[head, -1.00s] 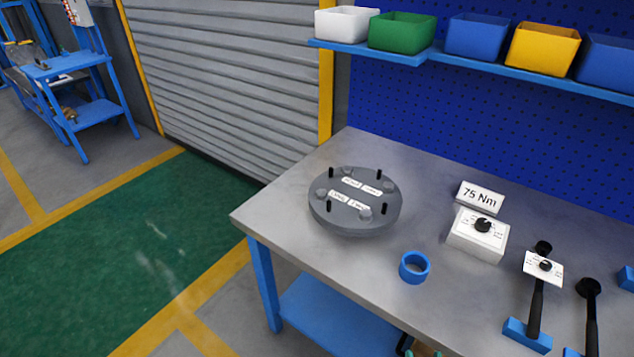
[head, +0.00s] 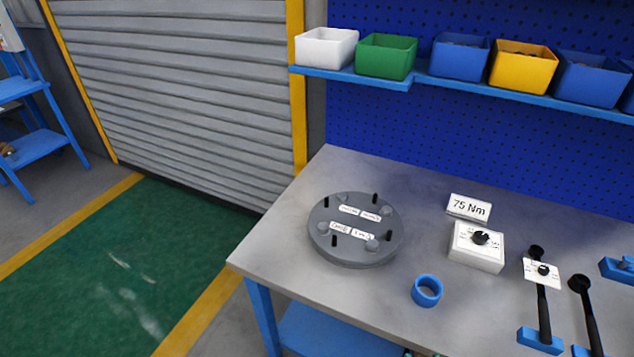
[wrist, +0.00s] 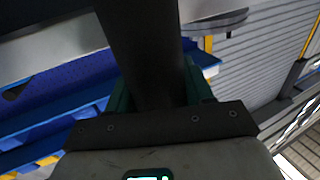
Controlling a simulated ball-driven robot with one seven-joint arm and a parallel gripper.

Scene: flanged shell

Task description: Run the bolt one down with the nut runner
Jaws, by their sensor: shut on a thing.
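The flanged shell (head: 355,258) is a round grey disc lying on the steel bench. Several grey bolt heads and black studs stand around its top, with small white labels too small to read, so I cannot tell which is bolt one. In the wrist view, my gripper (wrist: 160,125) is shut on a dark cylindrical tool (wrist: 145,50) with teal parts beside it, apparently the nut runner. Its working end is out of frame. Only a sliver of teal shows at the bottom edge of the head view. The tool is apart from the disc.
On the bench (head: 285,235), a blue ring (head: 427,291) stands in front of the disc. A white dial box (head: 477,246), a 75 Nm sign (head: 469,207) and black-handled tools (head: 543,310) are to its right. A bin shelf (head: 350,77) hangs behind.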

